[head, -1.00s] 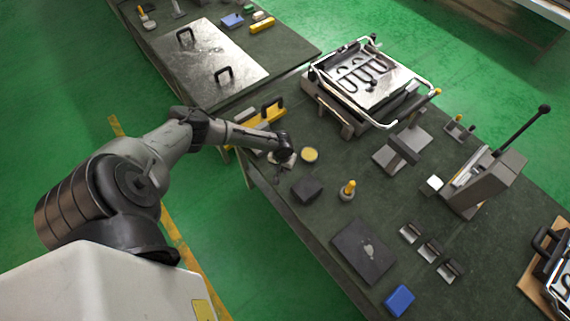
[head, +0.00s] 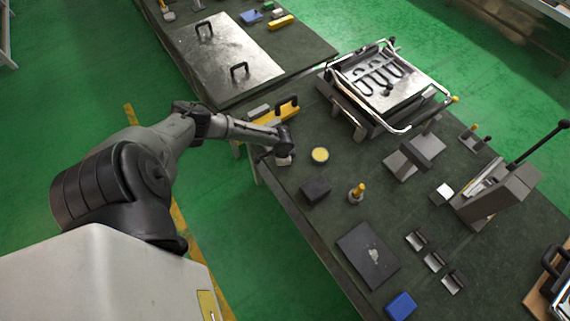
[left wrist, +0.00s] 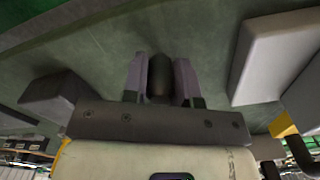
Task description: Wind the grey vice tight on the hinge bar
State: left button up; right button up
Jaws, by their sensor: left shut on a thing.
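My left gripper (left wrist: 160,85) is shut on a dark rounded piece (left wrist: 159,76), which stands between its two fingers in the left wrist view. I cannot tell what that piece belongs to. In the head view the left gripper (head: 284,158) points down at the near left edge of the dark table, left of a round yellow-topped disc (head: 320,155). A grey block-like fixture (head: 415,155), possibly the vice, stands right of centre, apart from the gripper. The heater unit (head: 385,80) with its chrome frame lies behind it. I cannot clearly pick out the hinge bar. My right gripper is not in view.
A yellow piece with a black handle (head: 275,112) lies close behind my left gripper. A dark block (head: 315,189) and a yellow-topped peg (head: 357,193) stand to its right. A grey lever device (head: 497,195) stands further right. Grey blocks (left wrist: 275,55) flank the gripper.

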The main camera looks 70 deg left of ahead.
pick_arm(q)
jog(key=m, duration=0.2)
jog(key=a+m+b, duration=0.1)
jog(key=m, duration=0.1)
jog(key=shift+s+a, duration=0.1)
jog(key=shift+a, duration=0.2)
jog(key=shift+a+m+b, duration=0.35)
jog(key=shift+m+b, duration=0.2)
jog(key=shift+m, duration=0.45)
jog(key=o, duration=0.9)
jog(key=shift+r, duration=0.1)
notch_tip(320, 180, up, 14)
jog(key=shift+f+p, duration=0.15)
jog(key=shift+p, duration=0.35)
